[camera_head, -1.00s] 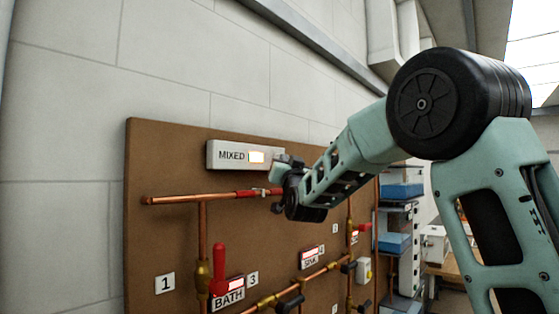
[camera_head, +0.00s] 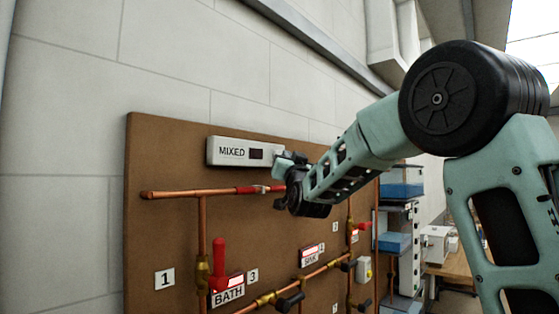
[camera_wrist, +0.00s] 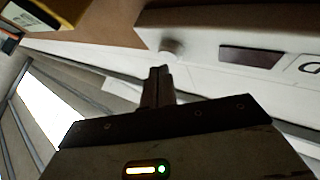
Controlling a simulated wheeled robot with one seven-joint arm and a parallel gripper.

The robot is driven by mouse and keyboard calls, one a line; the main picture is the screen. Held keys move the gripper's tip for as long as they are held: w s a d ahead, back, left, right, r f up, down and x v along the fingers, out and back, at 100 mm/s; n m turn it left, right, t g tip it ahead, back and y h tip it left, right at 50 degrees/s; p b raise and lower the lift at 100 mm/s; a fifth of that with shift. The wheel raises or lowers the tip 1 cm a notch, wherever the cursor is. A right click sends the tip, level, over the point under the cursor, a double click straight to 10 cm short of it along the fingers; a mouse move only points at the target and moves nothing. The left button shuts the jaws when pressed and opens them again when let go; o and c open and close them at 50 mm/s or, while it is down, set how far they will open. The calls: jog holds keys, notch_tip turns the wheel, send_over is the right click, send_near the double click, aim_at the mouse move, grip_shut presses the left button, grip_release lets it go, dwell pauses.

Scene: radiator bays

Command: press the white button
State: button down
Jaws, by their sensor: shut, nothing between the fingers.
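The white button (camera_wrist: 172,48) shows in the wrist view as a small round knob on the white box (camera_wrist: 205,22) marked MIXED, at the end beside the dark display (camera_wrist: 252,56). In the head view the box (camera_head: 218,159) is mounted high on the brown board, and my gripper hides or nearly hides the button at the box's right end. My gripper (camera_wrist: 158,72) is shut and empty, its fingertips just short of the button in the wrist picture. I cannot tell if they touch it. It also shows in the head view (camera_head: 284,158).
Copper pipes (camera_head: 170,195) run across the brown board (camera_head: 150,240) below the box. A red-handled valve (camera_head: 218,262) stands at lower left, by the BATH label (camera_head: 228,295). Shelves with blue bins (camera_head: 395,243) stand to the right.

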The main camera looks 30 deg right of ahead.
jog(key=shift+s, duration=0.2)
jog(key=shift+d, duration=0.1)
jog(key=shift+s+d+b, duration=0.25)
jog(key=shift+s+b, duration=0.35)
jog(key=shift+s, duration=0.2)
jog(key=shift+s+d+b, duration=0.3)
jog(key=shift+s+b, duration=0.3)
jog(key=shift+s, duration=0.2)
jog(key=shift+s+d+b, duration=0.25)
jog(key=shift+s+b, duration=0.35)
jog(key=shift+s, duration=0.2)
